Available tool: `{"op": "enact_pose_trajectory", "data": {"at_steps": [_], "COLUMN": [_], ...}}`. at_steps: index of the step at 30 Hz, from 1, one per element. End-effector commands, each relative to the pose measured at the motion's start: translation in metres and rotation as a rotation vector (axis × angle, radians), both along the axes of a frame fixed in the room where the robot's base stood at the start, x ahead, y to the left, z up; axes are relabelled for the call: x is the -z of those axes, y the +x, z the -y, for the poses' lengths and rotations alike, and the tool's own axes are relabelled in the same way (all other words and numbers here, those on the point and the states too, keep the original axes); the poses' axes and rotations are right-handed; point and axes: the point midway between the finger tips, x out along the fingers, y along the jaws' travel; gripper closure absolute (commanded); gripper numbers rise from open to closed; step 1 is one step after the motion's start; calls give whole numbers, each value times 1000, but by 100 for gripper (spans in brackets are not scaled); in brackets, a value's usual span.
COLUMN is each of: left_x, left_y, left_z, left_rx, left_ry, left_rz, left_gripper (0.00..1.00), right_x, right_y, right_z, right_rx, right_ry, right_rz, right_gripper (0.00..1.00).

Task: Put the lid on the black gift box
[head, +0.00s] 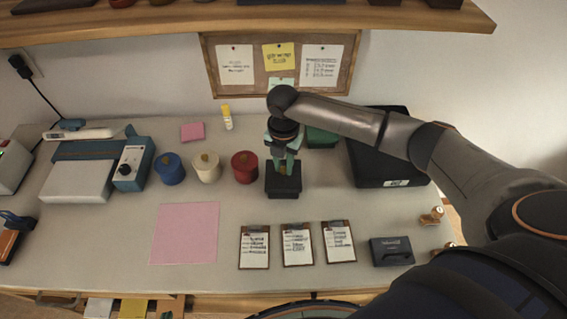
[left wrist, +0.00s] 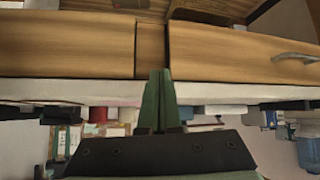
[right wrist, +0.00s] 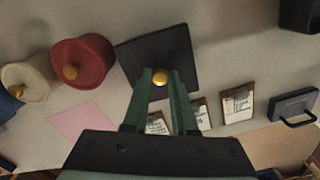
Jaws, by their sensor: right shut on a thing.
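The black gift box (head: 283,190) stands mid-table, right of the red round box. A square black lid (right wrist: 180,52) with a gold knob (right wrist: 160,77) shows in the right wrist view. My right gripper (head: 287,160) points down over the box, and its fingers (right wrist: 161,78) are shut on the knob. The lid covers the box from above; I cannot tell whether it rests on the rim or hangs just over it. My left gripper (left wrist: 158,72) has its fingertips together, empty, in front of a wooden drawer front; it is out of the head view.
Blue (head: 169,168), cream (head: 206,167) and red (head: 245,167) round boxes stand left of the black box. A green box (head: 322,138) and a large black case (head: 372,165) are behind and right. Several clipboards (head: 297,245) and a pink sheet (head: 185,233) lie in front.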

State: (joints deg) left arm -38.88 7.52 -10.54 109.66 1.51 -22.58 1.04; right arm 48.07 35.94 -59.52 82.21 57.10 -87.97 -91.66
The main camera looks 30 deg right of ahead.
Motion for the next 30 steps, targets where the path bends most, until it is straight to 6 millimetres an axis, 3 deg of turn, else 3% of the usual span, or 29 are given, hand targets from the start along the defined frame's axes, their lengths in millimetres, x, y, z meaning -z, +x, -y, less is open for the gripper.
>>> {"op": "enact_pose_trajectory", "data": {"at_steps": [30], "left_x": [5], "left_y": [0], "left_z": [0], "left_rx": [0], "left_ry": [0], "left_rz": [0], "left_gripper": [100], "right_x": [12], "right_y": [0], "right_z": [0], "right_rx": [0], "right_ry": [-1], "right_rz": [-1], "right_gripper": [100]}}
